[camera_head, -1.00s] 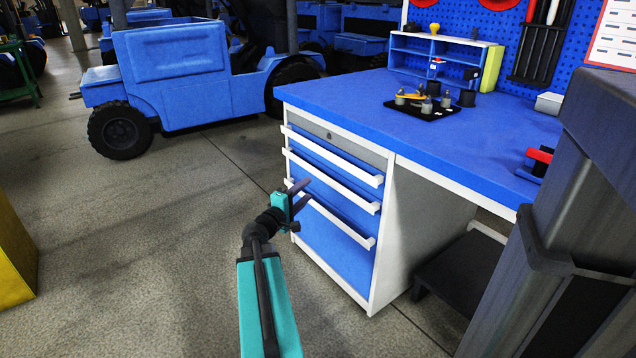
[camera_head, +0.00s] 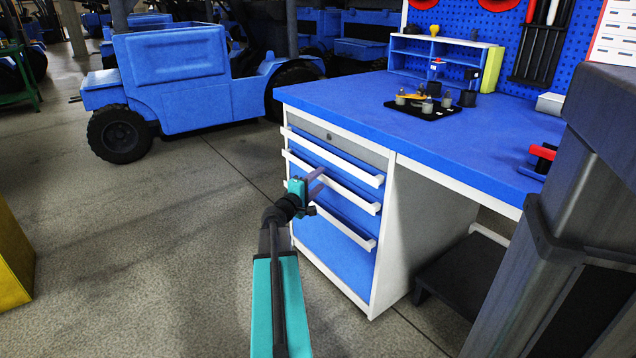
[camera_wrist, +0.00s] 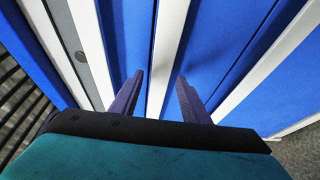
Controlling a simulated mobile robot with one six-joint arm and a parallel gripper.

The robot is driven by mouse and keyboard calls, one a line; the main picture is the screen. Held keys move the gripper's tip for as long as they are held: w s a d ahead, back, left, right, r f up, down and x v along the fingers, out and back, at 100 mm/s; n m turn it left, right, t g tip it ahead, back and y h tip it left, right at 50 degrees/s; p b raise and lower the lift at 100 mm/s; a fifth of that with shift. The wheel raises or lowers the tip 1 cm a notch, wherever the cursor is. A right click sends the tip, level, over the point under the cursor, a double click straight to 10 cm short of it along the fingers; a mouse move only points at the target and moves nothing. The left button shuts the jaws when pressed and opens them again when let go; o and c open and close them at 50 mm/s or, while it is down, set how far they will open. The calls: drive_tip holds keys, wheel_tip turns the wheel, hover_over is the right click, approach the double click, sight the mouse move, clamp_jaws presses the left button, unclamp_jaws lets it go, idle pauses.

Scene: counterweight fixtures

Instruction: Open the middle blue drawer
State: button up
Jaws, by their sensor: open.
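The blue drawer unit has three long white handles, one above another. The middle blue drawer's white handle (camera_head: 345,187) runs slanting across the front; it also shows in the wrist view (camera_wrist: 170,40). My gripper (camera_head: 318,182) is open in front of this handle and hides part of it. In the wrist view my gripper (camera_wrist: 157,95) has one dark finger on each side of the middle handle, with gaps to both. I cannot tell how deep the fingertips reach around it. The middle drawer appears shut.
The top handle (camera_head: 350,165) and bottom handle (camera_head: 345,228) lie close on either side. The blue worktop (camera_head: 345,105) overhangs above, bearing a black tray (camera_head: 422,110) with small parts. Open floor (camera_head: 190,240) lies to the left; a blue vehicle (camera_head: 175,75) stands behind.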

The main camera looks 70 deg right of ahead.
clamp_jaws()
drive_tip(key=shift+d, duration=0.15)
drive_tip(key=shift+a, duration=0.2)
drive_tip(key=shift+a, duration=0.1)
